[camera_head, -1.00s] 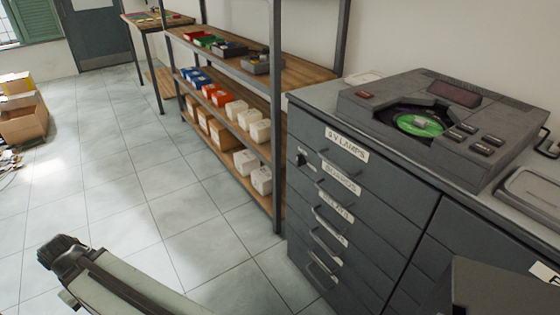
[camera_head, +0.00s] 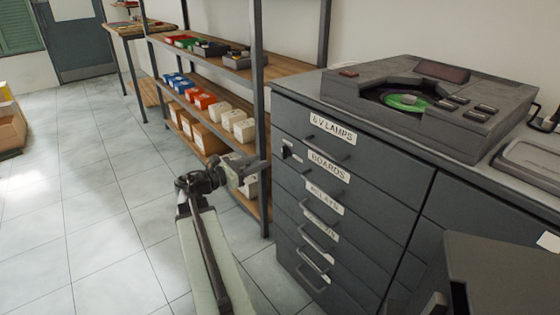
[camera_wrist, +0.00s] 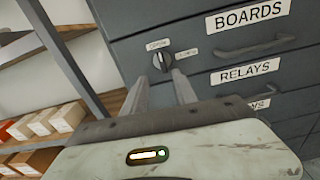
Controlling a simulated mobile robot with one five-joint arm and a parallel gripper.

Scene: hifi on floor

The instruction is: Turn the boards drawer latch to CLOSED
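The boards drawer latch is a small dark round knob (camera_wrist: 162,60) with a raised grip, at the left of the drawer front marked BOARDS (camera_wrist: 250,38). Its grip stands roughly upright, with one small blurred label above it and another to its right. In the head view the latch (camera_head: 287,152) sits near the cabinet's left edge. My gripper (camera_wrist: 161,78) is open and empty, its two fingers apart and pointing at the latch from just below in the wrist view. In the head view my gripper (camera_head: 258,167) is left of the cabinet front, a short gap from it.
The grey cabinet (camera_head: 385,180) has several drawers with bar handles (camera_head: 318,230). A shelf unit (camera_head: 262,120) with small boxes stands close behind my gripper. A disc player (camera_head: 420,100) sits on the cabinet. The tiled floor (camera_head: 90,200) at left is clear.

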